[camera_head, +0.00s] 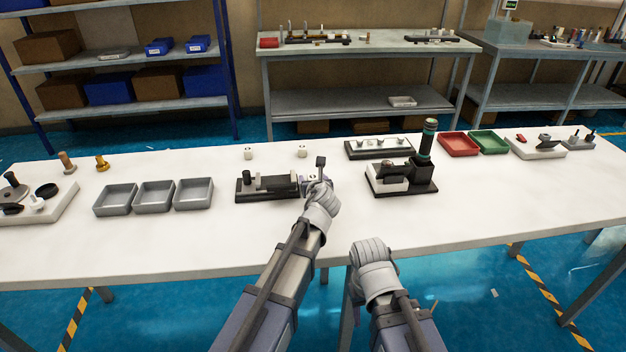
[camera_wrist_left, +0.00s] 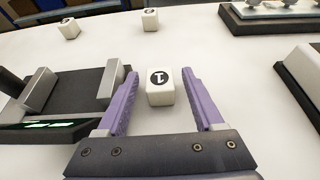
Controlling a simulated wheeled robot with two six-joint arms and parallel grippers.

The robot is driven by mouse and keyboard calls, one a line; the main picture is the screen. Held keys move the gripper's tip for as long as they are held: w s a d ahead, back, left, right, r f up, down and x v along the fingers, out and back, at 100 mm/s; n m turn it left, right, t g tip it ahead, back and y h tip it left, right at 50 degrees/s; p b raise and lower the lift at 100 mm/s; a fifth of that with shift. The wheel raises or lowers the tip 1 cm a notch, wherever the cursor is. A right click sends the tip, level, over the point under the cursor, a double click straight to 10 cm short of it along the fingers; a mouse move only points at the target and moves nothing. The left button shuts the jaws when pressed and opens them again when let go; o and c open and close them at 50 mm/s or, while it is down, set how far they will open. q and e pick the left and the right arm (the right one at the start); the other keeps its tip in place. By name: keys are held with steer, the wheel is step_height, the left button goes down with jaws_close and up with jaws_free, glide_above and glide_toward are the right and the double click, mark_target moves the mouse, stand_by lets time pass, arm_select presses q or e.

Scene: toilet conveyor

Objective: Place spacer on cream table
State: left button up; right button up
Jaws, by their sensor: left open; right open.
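A white cube with a black circle marked 1, apparently the spacer (camera_wrist_left: 160,88), stands on the cream-white table (camera_head: 130,240). My left gripper (camera_wrist_left: 160,80) is open, its two purple fingers on either side of the cube with gaps visible. In the head view, my left gripper (camera_head: 312,183) is beside the right end of a black fixture (camera_head: 267,198) and mostly hides that cube. Two more white cubes, one at the left (camera_head: 248,153) and one at the right (camera_head: 302,151), stand farther back. My right gripper (camera_head: 372,252) is empty at the front edge, its fingertips hidden.
Three grey trays (camera_head: 154,196) stand left of the fixture. A black device with a dark upright cylinder (camera_head: 427,140) stands to the right, with a black rack (camera_head: 380,148) behind it. Red (camera_head: 459,144) and green (camera_head: 488,142) trays are farther right. The front table strip is clear.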

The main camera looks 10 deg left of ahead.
arm_select(q)
steer(key=shift+r, duration=0.3)
steer(key=p+v, duration=0.4)
steer(key=v, duration=0.6)
steer(key=shift+s+r, duration=0.1)
steer(key=shift+s, duration=0.25)
steer(key=shift+s+d+r+p, duration=0.25)
steer(key=shift+s+p, duration=0.15)
steer(key=shift+s, duration=0.15)
steer(key=shift+o, duration=0.3)
steer(key=shift+f, duration=0.1)
